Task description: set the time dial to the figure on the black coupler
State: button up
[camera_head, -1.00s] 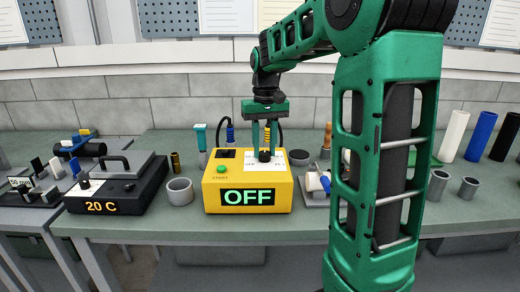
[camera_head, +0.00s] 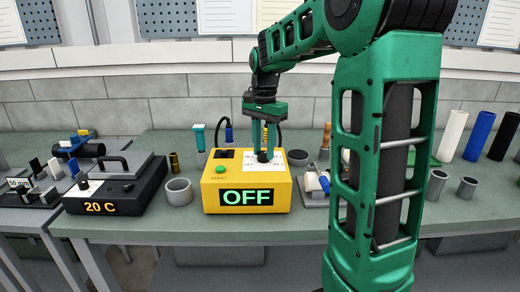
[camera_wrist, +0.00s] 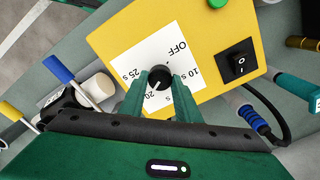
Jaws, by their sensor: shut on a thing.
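The time dial (camera_wrist: 159,77) is a black knob on a white scale plate on the yellow box (camera_head: 213,196). In the wrist view the scale reads OFF, 10 s, 20 s and 25 s; part of it is hidden by a finger. A pale mark on the knob points down-left, roughly towards 20 s. The green display (camera_head: 247,197) reads OFF. My gripper (camera_head: 263,157) points down and is shut on the dial; it also shows in the wrist view (camera_wrist: 160,84). I cannot tell which dark part is the black coupler, and no figure on one is readable.
A black rocker switch (camera_wrist: 239,64) and a green button (camera_head: 222,170) are on the yellow box. A black box (camera_head: 118,190) showing 20 C stands left, with a grey ring (camera_head: 180,191) between them. White, blue and black tubes stand at the right.

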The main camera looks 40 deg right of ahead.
aim_at(262, 152)
jog(key=shift+w+a+r+m, duration=0.2)
jog(key=shift+w+m, duration=0.1)
jog(key=shift+m, duration=0.4)
jog(key=shift+d, duration=0.1)
jog(key=o, duration=1)
jog(key=shift+f+m, duration=0.1)
jog(key=shift+m, duration=0.2)
jog(key=shift+o, duration=0.2)
jog(key=shift+s, duration=0.1)
notch_tip(262, 152, up, 11)
jog(key=shift+f, duration=0.15)
